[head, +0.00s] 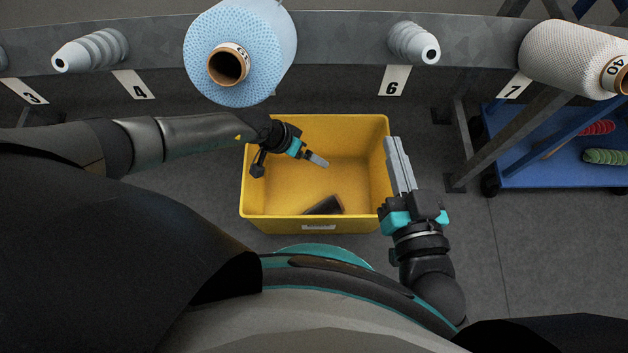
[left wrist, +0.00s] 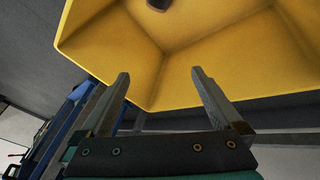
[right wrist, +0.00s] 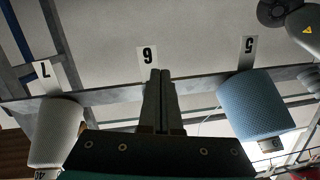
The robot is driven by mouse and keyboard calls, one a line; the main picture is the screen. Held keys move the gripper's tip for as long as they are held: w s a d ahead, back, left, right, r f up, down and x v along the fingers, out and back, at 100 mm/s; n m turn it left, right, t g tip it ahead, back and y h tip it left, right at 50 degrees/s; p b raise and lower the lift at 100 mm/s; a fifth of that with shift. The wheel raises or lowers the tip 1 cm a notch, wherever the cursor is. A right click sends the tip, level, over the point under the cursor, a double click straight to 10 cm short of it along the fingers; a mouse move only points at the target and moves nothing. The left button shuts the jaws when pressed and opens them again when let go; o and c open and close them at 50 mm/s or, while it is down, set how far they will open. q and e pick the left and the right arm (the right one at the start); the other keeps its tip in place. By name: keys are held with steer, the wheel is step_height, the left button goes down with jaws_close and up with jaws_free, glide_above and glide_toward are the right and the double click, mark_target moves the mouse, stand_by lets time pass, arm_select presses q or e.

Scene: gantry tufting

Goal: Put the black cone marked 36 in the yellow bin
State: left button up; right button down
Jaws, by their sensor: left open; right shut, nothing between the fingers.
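A dark, nearly black object (head: 325,205), which looks like the black cone, lies on its side on the floor of the yellow bin (head: 262,203), near its front wall. I cannot read a mark on it. A dark piece of it shows at the top edge of the left wrist view (left wrist: 158,4). My left gripper (head: 318,160) is over the bin, apart from the dark object; its fingers stand open and empty in the left wrist view (left wrist: 160,85). My right gripper (head: 394,140) is beside the bin's right wall, shut and empty, as the right wrist view (right wrist: 158,75) shows.
A grey rail (head: 330,45) runs across the back with number tags. It carries a blue cone (head: 255,40), a white cone (head: 565,55) and bare grey holders (head: 408,42). A blue cart (head: 530,172) with red and green items stands right. The floor right of the bin is clear.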

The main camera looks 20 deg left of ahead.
arm_select(q)
steer(key=p+v, duration=0.8)
steer(key=v, duration=0.6)
steer(key=shift+r, duration=0.2)
arm_select(e)
steer(key=s+d+f+g+h, duration=0.5)
steer(key=d+f+g, duration=0.1)
steer(key=d+g, duration=0.4)
steer(key=shift+d+g+h, duration=0.35)
steer(key=shift+g+h, duration=0.05)
steer(key=shift+g, duration=0.1)
arm_select(q)
steer(key=shift+s+a, duration=0.15)
arm_select(e)
steer(key=shift+f, duration=0.1)
steer(key=shift+s, duration=0.1)
